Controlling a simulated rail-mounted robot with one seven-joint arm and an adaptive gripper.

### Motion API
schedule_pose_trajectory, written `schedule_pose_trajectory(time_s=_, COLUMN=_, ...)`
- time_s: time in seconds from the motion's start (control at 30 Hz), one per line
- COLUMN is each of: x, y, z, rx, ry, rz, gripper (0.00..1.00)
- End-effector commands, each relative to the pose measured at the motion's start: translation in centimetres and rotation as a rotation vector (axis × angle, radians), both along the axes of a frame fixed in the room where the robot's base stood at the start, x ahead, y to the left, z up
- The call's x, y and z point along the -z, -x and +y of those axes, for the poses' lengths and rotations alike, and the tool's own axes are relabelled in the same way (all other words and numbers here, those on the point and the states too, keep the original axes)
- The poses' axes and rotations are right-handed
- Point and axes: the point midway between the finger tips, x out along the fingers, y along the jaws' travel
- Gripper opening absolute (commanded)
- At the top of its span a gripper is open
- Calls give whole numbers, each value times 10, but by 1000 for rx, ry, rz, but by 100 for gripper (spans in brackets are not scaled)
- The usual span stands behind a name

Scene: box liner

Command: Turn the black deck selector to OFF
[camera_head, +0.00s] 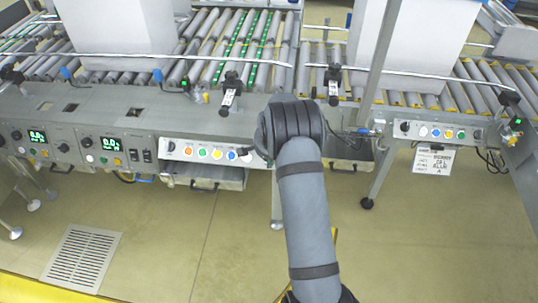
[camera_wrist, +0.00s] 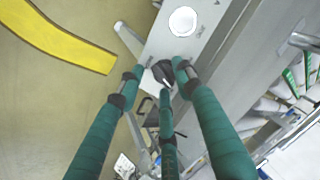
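In the wrist view, a black selector knob (camera_wrist: 163,72) with a pale pointer mark sits on a grey panel, beside a round white button (camera_wrist: 183,21). My gripper (camera_wrist: 157,77) has its green fingers spread, with tips around the knob and visible gaps beside it. I cannot tell whether a fingertip touches the knob. Small lettering near the knob is too blurred to read. In the head view, my arm reaches the right end of the control panel (camera_head: 182,159), which carries several coloured buttons. My arm hides the gripper and most of that end there.
A second button panel (camera_head: 462,133) hangs under the right conveyor. Two panels with green displays (camera_head: 110,143) stand at left. Roller conveyors (camera_head: 265,50) carry large pale boxes (camera_head: 125,35). A support leg (camera_head: 276,198) stands near my arm.

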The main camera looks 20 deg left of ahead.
Motion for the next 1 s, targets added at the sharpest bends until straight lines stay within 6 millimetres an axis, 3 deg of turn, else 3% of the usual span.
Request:
schedule_pose_trajectory(time_s=0.17, x=0, y=0, z=0, rx=0, ry=0, rz=0, gripper=35)
schedule_pose_trajectory(time_s=0.77, x=0, y=1, z=1, rx=-2, ry=1, rz=2, gripper=0)
schedule_pose_trajectory(time_s=1.0, x=1, y=3, z=3, rx=-17, ry=11, rz=2, gripper=0)
